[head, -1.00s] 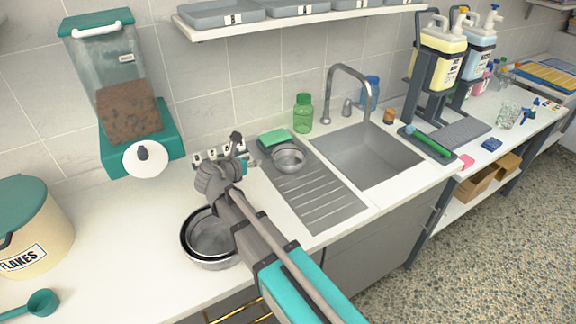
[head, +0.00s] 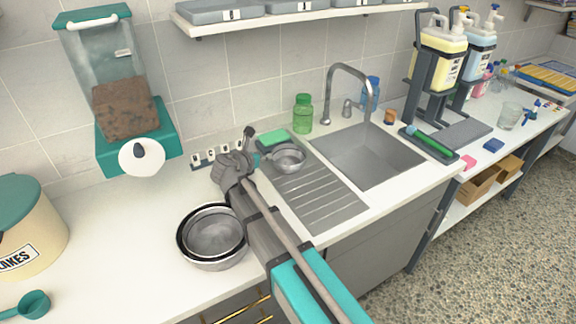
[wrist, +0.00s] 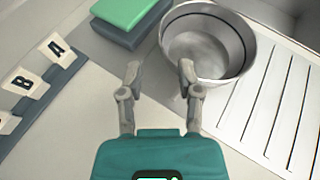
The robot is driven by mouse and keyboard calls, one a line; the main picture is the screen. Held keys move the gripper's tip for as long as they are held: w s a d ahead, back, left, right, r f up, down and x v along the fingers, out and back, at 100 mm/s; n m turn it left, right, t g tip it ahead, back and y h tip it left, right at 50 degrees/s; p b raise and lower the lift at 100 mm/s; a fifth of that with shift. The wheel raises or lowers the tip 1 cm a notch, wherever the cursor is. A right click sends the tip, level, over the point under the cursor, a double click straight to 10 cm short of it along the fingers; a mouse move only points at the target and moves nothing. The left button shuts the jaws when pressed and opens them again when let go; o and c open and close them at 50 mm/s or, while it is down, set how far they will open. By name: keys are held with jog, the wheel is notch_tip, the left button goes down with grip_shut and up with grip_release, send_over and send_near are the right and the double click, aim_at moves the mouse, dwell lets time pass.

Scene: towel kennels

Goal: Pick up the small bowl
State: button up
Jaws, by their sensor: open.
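The small bowl (head: 289,158) is a round grey metal bowl on the drainboard left of the sink. It also shows in the wrist view (wrist: 207,42), upright and empty. My gripper (wrist: 159,68) is open and empty, just left of the bowl in the wrist view. Its right fingertip is close to the bowl's near left rim; I cannot tell whether they touch. In the head view my gripper (head: 258,160) is partly hidden by my wrist, beside the bowl's left side.
A green sponge (wrist: 122,10) lies on a dark holder behind the bowl. Lettered tags (wrist: 40,70) stand on a strip at the left. Larger nested metal bowls (head: 185,240) sit on the counter below my arm. The sink (head: 365,155) is empty, with a green bottle (head: 303,114) behind.

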aim_at(272, 152)
jog(key=shift+x, duration=0.85)
jog(key=b+x, duration=0.2)
jog(key=x, duration=0.2)
jog(key=shift+f, duration=0.2)
jog(key=shift+w+d+f, duration=0.15)
jog(key=shift+w+d, duration=0.1)
jog(key=shift+w, duration=0.2)
grip_shut()
